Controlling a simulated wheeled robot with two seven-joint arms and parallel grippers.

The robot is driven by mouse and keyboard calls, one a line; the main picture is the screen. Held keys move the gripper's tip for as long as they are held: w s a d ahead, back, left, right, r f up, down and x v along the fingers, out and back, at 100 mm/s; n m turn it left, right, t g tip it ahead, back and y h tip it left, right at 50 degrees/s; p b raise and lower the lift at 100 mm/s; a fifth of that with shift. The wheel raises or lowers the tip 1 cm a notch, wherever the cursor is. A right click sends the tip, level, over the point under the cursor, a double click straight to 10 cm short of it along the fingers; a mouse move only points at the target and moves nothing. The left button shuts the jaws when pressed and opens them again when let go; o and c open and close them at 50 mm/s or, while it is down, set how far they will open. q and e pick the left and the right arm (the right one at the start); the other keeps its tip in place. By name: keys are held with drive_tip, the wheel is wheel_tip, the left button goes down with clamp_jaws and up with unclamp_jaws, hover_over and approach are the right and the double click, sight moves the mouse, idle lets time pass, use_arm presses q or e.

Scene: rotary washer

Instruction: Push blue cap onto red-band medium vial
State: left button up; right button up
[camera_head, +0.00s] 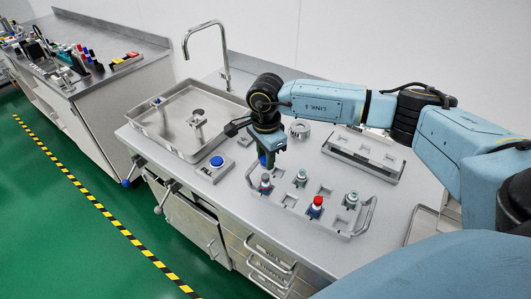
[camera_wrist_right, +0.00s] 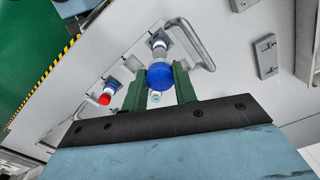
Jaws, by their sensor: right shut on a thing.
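My right gripper (camera_head: 264,158) points down over the back left of a grey vial rack (camera_head: 333,233). It is shut on a blue cap (camera_head: 263,161). In the right wrist view the blue cap (camera_wrist_right: 160,76) sits between the two green fingers (camera_wrist_right: 157,88). A vial (camera_head: 265,183) stands upright in the rack just below and in front of the cap, apart from it in the head view. Other vials stand at the rack's middle (camera_head: 301,178) and right (camera_head: 351,199). The band colours are too small to tell surely. My left gripper is not in view.
A vial with a red cap (camera_head: 316,206) stands at the rack's front. Raised handles (camera_head: 369,216) stand at the rack ends. A second metal rack (camera_head: 362,155) stands behind right.

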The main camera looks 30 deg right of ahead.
sight(265, 176)
drive_tip(key=shift+f+b, duration=0.95)
drive_tip(key=shift+f, duration=0.75)
drive_tip(key=shift+f+b, duration=0.9)
drive_tip(key=shift+f, duration=0.2)
drive_tip(key=shift+r, duration=0.45)
drive_tip(key=shift+a, duration=0.1)
drive_tip(key=shift+f+b, duration=0.7)
drive_tip(key=shift+f, duration=0.2)
idle(0.4)
drive_tip(key=o, duration=1)
drive_tip(key=shift+r, duration=0.1)
